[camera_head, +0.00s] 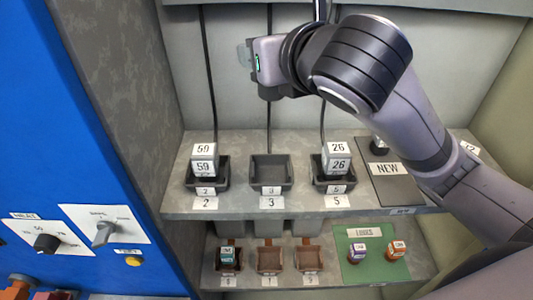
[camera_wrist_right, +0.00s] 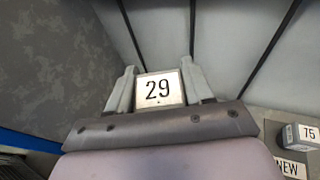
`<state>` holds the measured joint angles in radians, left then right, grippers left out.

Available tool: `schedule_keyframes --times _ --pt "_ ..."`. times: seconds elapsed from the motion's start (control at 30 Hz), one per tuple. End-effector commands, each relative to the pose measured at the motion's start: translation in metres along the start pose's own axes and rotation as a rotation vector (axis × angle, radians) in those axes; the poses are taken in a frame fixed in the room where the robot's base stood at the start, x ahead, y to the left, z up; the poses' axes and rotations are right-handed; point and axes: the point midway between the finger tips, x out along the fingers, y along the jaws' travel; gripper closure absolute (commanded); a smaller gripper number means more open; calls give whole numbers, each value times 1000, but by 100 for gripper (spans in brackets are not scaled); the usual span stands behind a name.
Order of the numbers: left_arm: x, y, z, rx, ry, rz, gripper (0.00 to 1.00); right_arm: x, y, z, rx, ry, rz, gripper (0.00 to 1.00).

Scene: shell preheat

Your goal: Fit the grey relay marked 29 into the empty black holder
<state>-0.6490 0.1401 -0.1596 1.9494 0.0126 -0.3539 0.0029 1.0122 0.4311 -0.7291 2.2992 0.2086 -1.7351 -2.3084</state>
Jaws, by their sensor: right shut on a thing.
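The grey relay marked 29 (camera_wrist_right: 159,89) is between the two fingers of my right gripper (camera_wrist_right: 160,76) in the right wrist view, its label facing the camera. In the head view my right gripper (camera_head: 246,54) is high up near the back wall, pointing left; I cannot make out the relay clearly there. The empty black holder (camera_head: 271,186) stands in the middle of the upper shelf, labelled 3. The gripper is well above it and slightly left. My left gripper is not in view.
Relay 59 (camera_head: 204,160) sits in the left holder, relay 26 (camera_head: 337,158) in the right one. Cables hang behind all three. The lower shelf has small holders and a green LOOSE mat (camera_head: 370,271). A blue panel (camera_head: 95,120) stands left.

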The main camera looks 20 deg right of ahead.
Motion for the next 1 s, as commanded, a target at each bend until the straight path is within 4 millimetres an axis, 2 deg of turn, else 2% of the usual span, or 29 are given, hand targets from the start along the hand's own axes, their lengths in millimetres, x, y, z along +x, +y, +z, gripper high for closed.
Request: schedule_keyframes --times 0.03,0.5,0.63,0.87,1.0 --pt "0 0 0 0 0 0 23 3 0 -12 -1 7 0 82" --pt "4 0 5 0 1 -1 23 32 0 -107 -1 6 0 82" --pt "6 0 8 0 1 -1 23 38 0 -126 -1 4 0 82" --pt "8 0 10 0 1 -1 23 43 0 -141 -1 1 0 82" --pt "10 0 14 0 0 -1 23 50 -1 -162 -1 4 -1 82"
